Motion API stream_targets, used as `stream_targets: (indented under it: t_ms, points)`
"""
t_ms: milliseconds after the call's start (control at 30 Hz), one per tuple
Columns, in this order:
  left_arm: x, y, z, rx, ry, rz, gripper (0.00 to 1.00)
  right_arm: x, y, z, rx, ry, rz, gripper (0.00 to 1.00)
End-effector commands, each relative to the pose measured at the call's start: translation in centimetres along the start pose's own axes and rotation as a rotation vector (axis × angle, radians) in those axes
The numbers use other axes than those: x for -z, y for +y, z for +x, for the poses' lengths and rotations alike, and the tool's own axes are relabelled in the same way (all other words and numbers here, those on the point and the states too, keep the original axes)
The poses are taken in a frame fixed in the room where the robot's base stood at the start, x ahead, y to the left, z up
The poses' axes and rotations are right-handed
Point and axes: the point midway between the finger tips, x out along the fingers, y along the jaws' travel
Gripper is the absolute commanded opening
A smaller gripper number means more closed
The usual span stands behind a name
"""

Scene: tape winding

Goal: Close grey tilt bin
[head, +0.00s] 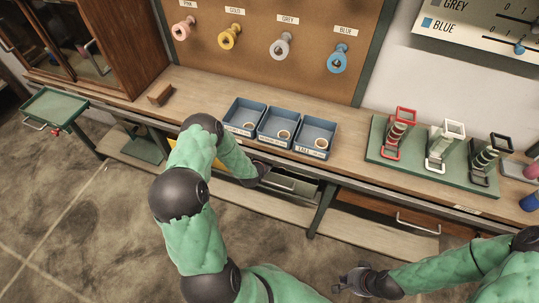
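A grey tilt bin (297,189) sits under the front edge of the workbench, with a light handle along its front. It appears tipped outward, with a dark opening above its front, but my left arm covers its left part. My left arm bends over in front of the bench, and its dark wrist end (261,171) is at the bin's left side. The fingers of my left gripper are not clear there, so I cannot tell whether they touch the bin. My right gripper (346,282) is low over the floor, apart from the bench, with its fingers spread and empty.
Blue trays (283,144) with tape rings stand on the bench above the bin. A green board (425,172) with winding stands is to the right. A brown drawer (385,222) is below it. A yellow bin (158,168) shows beside my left arm. The floor in front is clear.

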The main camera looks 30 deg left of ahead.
Motion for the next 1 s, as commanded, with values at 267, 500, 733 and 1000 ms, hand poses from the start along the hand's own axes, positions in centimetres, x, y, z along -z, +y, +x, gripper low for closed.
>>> stream_targets:
  t_ms: [267,500,733,1000]
  points:
    - [0.0,-0.1,-2.6,0.001,0.0,0.0,0.0,0.0,0.0,0.0,0.0,0.001,0.0,0.0]
    - [-2.6,-0.1,-6.8,0.001,-0.004,-0.002,0.0,0.0,0.0,0.0,0.0,0.001,0.0,0.0]
    - [-5.2,0.0,-10.7,0.0,-0.008,-0.003,0.0,0.0,0.0,0.0,0.0,0.001,0.0,0.0]
    - [-6.6,0.0,-12.9,-0.001,-0.005,-0.002,0.0,0.0,0.0,0.0,0.0,0.001,0.0,0.0]
